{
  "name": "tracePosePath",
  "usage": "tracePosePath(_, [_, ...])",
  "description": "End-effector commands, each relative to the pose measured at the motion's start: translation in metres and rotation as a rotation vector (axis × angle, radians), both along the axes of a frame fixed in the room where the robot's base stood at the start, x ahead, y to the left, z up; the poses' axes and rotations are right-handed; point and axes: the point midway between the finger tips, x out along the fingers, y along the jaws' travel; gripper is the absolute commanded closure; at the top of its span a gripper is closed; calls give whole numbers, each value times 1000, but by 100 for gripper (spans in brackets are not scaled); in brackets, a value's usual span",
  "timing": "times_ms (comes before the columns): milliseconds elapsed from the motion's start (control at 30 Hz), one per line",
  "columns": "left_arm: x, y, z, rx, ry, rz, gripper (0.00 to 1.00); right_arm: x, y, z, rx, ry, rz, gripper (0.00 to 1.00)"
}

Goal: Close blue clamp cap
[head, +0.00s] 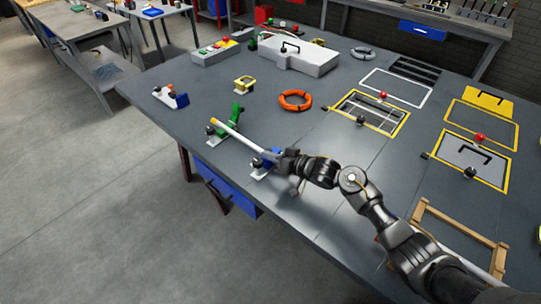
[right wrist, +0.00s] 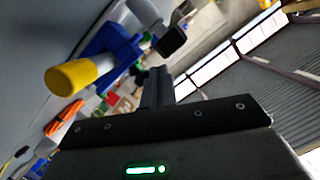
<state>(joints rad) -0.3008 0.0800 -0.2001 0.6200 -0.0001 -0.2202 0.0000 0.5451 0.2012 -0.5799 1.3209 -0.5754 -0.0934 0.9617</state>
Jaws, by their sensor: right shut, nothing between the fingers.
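The blue clamp (head: 268,160) stands on a grey foot near the table's front edge in the head view. A pale pipe (head: 240,136) with a yellow tip runs from the green clamp (head: 237,112) to the blue clamp. My right gripper (head: 284,160) is at the right side of the blue clamp, partly covering it. In the right wrist view the blue clamp (right wrist: 118,46) is close, with a yellow pipe end (right wrist: 72,77) and a black knob (right wrist: 171,41) beside it. My right fingers (right wrist: 158,88) are shut and empty. I cannot tell the cap's exact angle.
A small white and blue bracket (head: 172,97) is at the left. Yellow-framed panels (head: 370,112) and a wooden frame (head: 457,240) are at the right. Bare table lies between them.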

Motion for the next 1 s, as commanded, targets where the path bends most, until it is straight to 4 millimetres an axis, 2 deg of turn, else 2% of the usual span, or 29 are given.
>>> tracePosePath(167, [0, 0, 6, 0, 0, 0, 56, 0, 0, 6, 0, 0, 0, 100])
tracePosePath(267, [0, 0, 19, 0, 0, 0, 56, 0, 0, 19, 1, 1, 0, 100])
tracePosePath(433, [0, 0, 51, 0, 0, 0, 56, 0, 0, 51, 1, 1, 0, 100])
tracePosePath(500, [0, 0, 36, 0, 0, 0, 56, -11, -12, 40, -2, 0, 0, 100])
tracePosePath(800, [1, 0, 23, 0, -1, 0, 56, -49, -56, 56, -2, -2, 1, 100])
tracePosePath(1000, [1, 0, 20, 0, -1, 0, 56, -62, -71, 62, -2, 0, 0, 100])
